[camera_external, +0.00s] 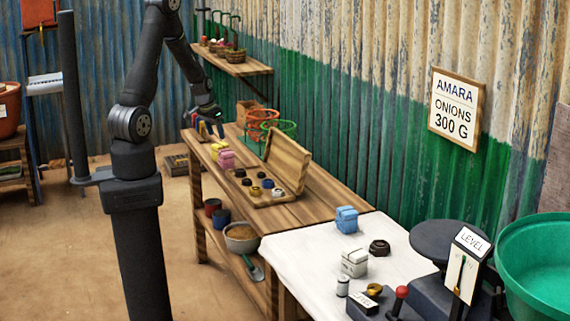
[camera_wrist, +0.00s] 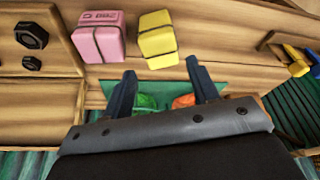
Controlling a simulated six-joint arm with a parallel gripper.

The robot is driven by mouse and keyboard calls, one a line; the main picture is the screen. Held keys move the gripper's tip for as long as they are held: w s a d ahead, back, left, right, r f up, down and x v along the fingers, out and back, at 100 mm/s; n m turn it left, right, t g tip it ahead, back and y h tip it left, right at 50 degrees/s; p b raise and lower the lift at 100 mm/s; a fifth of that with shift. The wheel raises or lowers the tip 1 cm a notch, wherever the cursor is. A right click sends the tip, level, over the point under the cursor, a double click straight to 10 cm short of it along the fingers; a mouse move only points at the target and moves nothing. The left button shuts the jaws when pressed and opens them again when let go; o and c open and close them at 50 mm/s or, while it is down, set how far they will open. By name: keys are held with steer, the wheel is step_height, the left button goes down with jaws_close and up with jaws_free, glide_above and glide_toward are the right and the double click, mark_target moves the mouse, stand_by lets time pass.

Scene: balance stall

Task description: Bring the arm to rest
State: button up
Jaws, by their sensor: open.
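My gripper (camera_wrist: 163,92) shows in the wrist view with its two dark fingers apart and nothing between them. In the external view my gripper (camera_external: 207,128) hangs over the far end of the wooden bench (camera_external: 320,205). In the wrist view a pink packet (camera_wrist: 98,37) and a yellow packet (camera_wrist: 158,40) lie just beyond the fingertips, apart from them. In the external view the pink packet (camera_external: 226,159) and the yellow packet (camera_external: 218,148) stand on the bench, nearer the camera than my gripper.
An open wooden weight box (camera_external: 289,160) sits mid-bench, with green and orange ring holders (camera_external: 279,130) behind. A blue packet (camera_external: 346,219), a white packet (camera_external: 354,262) and a dark weight (camera_external: 379,248) rest on white cloth, near a balance (camera_external: 440,240) and green basin (camera_external: 540,262).

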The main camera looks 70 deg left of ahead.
mark_target(220, 144)
steer(key=x, duration=0.8)
steer(key=shift+w+f, duration=0.15)
steer(key=shift+f, duration=0.2)
step_height(220, 144, up, 22)
steer(key=w+d+m, duration=0.2)
steer(key=w+d, duration=0.2)
steer(key=d, duration=0.3)
steer(key=w+d+m+h, duration=0.1)
steer(key=w+d+m, duration=0.1)
steer(key=w+d, duration=0.3)
steer(key=shift+w+d+m, duration=0.15)
steer(key=shift+d+m, duration=0.25)
steer(key=shift+d, duration=0.85)
